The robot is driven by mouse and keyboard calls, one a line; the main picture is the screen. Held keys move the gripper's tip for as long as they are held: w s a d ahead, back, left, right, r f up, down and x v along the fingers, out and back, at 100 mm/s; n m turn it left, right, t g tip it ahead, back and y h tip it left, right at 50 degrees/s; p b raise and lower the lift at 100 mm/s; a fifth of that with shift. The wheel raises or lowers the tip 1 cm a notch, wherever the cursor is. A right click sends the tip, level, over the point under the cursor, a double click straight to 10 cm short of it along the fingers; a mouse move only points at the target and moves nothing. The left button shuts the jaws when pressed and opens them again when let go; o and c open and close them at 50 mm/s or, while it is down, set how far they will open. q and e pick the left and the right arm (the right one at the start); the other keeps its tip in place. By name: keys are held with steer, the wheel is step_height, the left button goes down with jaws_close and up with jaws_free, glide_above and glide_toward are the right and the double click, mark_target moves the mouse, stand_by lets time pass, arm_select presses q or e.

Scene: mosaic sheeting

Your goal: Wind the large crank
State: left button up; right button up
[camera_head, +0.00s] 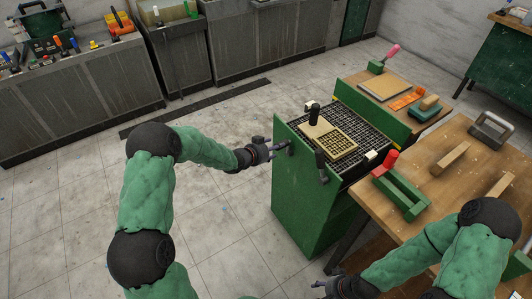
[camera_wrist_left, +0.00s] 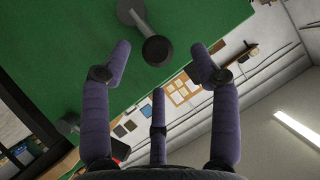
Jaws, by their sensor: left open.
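A green machine (camera_head: 308,222) stands in the middle of the head view. A dark crank with an upright handle (camera_head: 321,166) sits on its near side. My left gripper (camera_head: 280,148) is level with the upper part of that side, left of this handle. In the left wrist view my left gripper (camera_wrist_left: 160,58) is open and empty. A grey crank arm with a round dark knob (camera_wrist_left: 155,49) lies just beyond its fingertips, apart from them. A second, smaller grey handle (camera_wrist_left: 69,123) shows at lower left. My right gripper (camera_head: 328,286) is low at the bottom edge, its fingers unclear.
A tan mosaic sheet (camera_head: 328,138) lies on the machine's black grid (camera_head: 375,126). A wooden table (camera_head: 455,180) adjoins on the right, bearing a green tool with a red knob (camera_head: 400,188) and wooden blocks. Grey cabinets line the back. The floor left of the machine is clear.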

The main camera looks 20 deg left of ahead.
arm_select(q)
steer(key=shift+b+x, duration=0.35)
steer(key=shift+x, duration=1.4)
steer(key=shift+r, duration=0.1)
steer(key=shift+c, duration=0.3)
steer(key=c, duration=1)
